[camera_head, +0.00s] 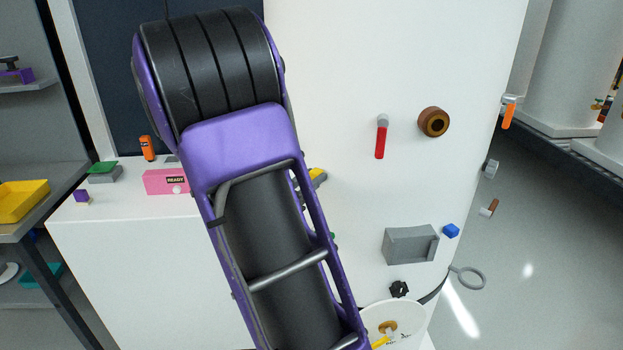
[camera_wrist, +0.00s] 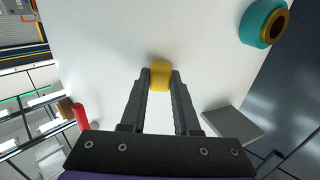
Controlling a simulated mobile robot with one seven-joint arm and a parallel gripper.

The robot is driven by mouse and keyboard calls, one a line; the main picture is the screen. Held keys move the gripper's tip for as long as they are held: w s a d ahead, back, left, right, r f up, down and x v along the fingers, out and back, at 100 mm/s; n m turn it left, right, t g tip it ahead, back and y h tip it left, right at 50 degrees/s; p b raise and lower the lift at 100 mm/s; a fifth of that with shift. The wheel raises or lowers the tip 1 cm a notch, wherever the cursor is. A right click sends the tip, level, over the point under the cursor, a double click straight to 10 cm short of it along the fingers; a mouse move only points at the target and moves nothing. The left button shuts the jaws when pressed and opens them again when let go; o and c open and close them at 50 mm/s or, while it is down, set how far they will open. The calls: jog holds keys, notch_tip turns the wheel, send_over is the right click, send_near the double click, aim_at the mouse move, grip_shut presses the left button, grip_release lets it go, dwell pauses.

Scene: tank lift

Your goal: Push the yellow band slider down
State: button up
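In the wrist view the yellow band slider (camera_wrist: 160,75) is a small yellow block in front of a pale surface. It sits between the two fingertips of my gripper (camera_wrist: 161,80). The fingers appear to touch it on both sides, so the gripper looks shut on it. In the head view my purple and black arm covers the middle of the scene and hides the gripper. A small yellow piece shows beside the arm, partly hidden; I cannot tell whether it is the slider.
The white panel bears a red handle (camera_head: 380,140), a brown ring knob (camera_head: 433,122) and a grey box (camera_head: 400,246). A pink READY box (camera_head: 165,182) stands on the white ledge at left. The wrist view shows a teal ring (camera_wrist: 254,22) and a grey block (camera_wrist: 232,127) at right.

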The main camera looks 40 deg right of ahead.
grip_shut()
dwell(1.0)
